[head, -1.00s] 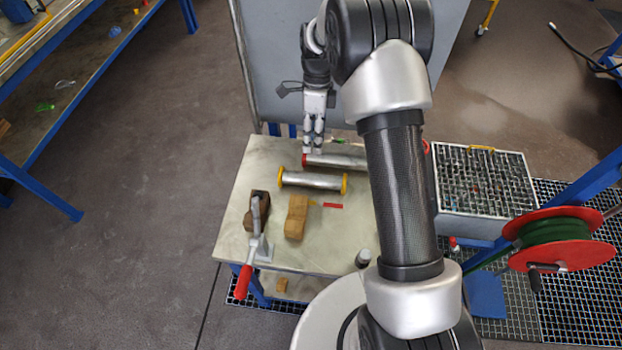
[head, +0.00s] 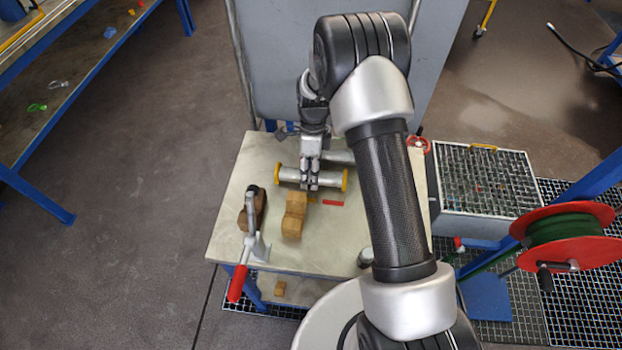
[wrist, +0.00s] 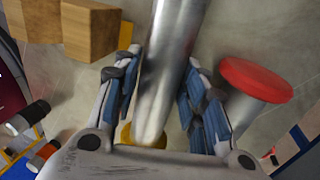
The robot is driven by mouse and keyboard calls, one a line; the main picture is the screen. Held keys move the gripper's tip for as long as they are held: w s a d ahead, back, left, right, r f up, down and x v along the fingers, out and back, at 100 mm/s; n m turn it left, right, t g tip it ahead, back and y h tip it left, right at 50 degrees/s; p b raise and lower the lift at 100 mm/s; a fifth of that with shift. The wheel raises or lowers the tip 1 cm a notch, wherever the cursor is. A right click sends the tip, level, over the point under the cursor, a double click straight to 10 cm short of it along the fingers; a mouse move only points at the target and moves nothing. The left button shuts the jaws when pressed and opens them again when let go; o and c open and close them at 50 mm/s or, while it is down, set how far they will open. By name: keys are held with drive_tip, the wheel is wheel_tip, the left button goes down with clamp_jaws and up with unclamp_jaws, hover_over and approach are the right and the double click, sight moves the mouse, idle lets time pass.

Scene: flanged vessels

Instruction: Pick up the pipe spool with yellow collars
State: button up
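The pipe spool with yellow collars (head: 291,175) lies on the pale bench top, a silver tube with a yellow collar at each end. My gripper (head: 311,187) points down over its middle in the head view and hides part of the tube. In the wrist view the silver tube (wrist: 168,65) runs between the two fingers of my gripper (wrist: 160,105), with a yellow collar low in the picture. The fingers are open, one on each side of the tube, with small gaps visible. I cannot tell their exact height against it.
A spool with a red collar (wrist: 255,80) lies close beside the right finger. Wooden blocks (head: 294,214) and a red-handled clamp (head: 250,245) stand on the bench (head: 290,257) to the left and front. A grated box (head: 482,180) stands right.

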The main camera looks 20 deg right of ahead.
drive_tip(key=shift+f, duration=0.35)
drive_tip(key=shift+r, duration=0.1)
clamp_jaws()
idle(0.3)
